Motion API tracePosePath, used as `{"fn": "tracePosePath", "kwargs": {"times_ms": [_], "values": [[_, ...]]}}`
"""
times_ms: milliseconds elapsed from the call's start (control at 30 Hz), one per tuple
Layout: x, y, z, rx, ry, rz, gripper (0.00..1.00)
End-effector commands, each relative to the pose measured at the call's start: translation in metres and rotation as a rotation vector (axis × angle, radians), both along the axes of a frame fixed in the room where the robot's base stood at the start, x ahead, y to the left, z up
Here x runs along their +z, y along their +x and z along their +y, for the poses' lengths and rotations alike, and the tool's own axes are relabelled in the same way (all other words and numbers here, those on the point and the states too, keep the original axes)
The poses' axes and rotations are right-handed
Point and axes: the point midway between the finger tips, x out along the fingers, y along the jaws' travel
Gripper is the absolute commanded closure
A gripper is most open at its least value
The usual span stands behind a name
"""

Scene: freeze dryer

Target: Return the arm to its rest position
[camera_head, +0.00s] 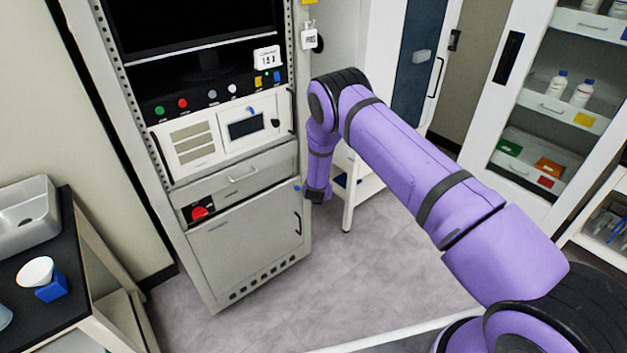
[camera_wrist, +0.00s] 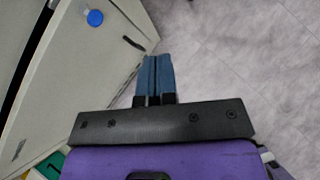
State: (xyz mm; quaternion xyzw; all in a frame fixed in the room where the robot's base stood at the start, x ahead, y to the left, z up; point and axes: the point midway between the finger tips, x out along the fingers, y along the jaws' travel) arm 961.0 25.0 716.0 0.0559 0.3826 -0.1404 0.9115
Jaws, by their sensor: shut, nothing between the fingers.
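My purple arm reaches from the lower right to the middle of the head view and bends down at its elbow. My gripper (camera_head: 318,196) hangs at its lower end, pointing down, in front of the right side of the grey freeze dryer cabinet. In the wrist view the two blue fingers of my gripper (camera_wrist: 156,78) lie side by side, shut and empty, over the grey floor. The freeze dryer cabinet (camera_head: 245,240) stands at left in the head view, its lower door shut. It also shows in the wrist view (camera_wrist: 80,75), left of the fingers.
A white table (camera_head: 348,200) stands just behind my gripper. A glass-fronted cabinet (camera_head: 525,100) with bottles is at the right. The floor (camera_head: 390,250) between them is clear.

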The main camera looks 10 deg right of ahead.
Motion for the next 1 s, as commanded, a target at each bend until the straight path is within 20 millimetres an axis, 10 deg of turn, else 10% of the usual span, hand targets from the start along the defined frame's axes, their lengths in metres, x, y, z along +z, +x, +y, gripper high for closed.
{"fn": "tracePosePath", "kwargs": {"times_ms": [267,633,1000], "values": [[0.025,0.005,-0.005,-0.046,0.019,-0.027,1.0],[0.197,0.019,-0.049,-0.433,0.19,-0.219,1.0],[0.359,-0.026,-0.098,-0.842,0.404,-0.391,1.0]]}}
